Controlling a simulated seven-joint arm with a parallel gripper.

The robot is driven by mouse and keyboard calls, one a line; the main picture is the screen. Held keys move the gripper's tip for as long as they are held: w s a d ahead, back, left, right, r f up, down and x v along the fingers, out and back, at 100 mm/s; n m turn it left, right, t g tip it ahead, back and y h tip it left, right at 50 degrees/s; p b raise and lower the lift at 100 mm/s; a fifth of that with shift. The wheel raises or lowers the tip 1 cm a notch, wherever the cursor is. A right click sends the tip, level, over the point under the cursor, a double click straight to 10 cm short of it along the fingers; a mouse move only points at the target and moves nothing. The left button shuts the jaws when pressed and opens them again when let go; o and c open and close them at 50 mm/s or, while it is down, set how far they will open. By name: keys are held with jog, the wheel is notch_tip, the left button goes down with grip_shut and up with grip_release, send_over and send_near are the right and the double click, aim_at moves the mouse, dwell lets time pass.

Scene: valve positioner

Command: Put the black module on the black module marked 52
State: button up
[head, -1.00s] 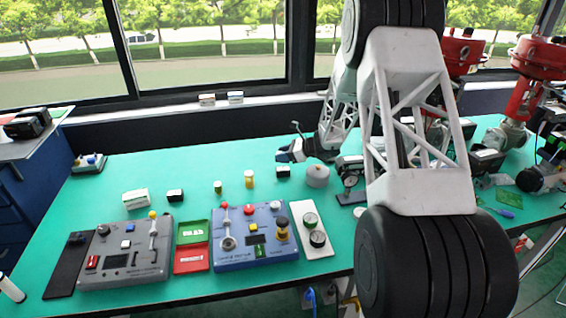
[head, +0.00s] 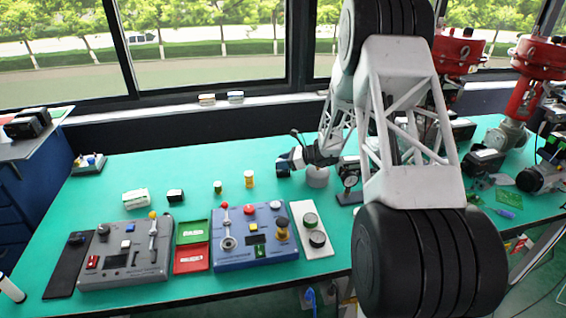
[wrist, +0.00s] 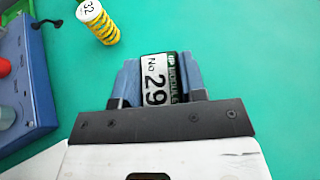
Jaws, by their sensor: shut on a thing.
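In the wrist view my gripper (wrist: 160,76) is shut on a black module (wrist: 160,82), one blue finger on each side. Its label reads "No 29" and "MODULE". In the head view my gripper (head: 285,165) is low over the bench near its back; the held module is mostly hidden there. I cannot tell whether it still touches the bench. A second small black module (head: 175,195) with a pale top stands well to the left. Its mark is too small to read, so I cannot confirm that it is 52.
A blue control panel (head: 255,236), a grey panel (head: 125,252), green and red trays (head: 191,258) and a white box (head: 136,198) occupy the bench. A grey round knob (head: 317,177) is just right of my gripper.

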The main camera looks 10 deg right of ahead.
jog(key=shift+f, duration=0.1)
jog(key=o, duration=1)
jog(key=shift+s+d+r, duration=0.15)
jog(key=shift+d+r, duration=0.1)
jog(key=shift+d, duration=0.1)
jog(key=v, duration=0.2)
jog(key=shift+d+r, duration=0.15)
jog(key=shift+r, duration=0.25)
notch_tip(320, 180, up, 5)
jog(key=shift+r, duration=0.7)
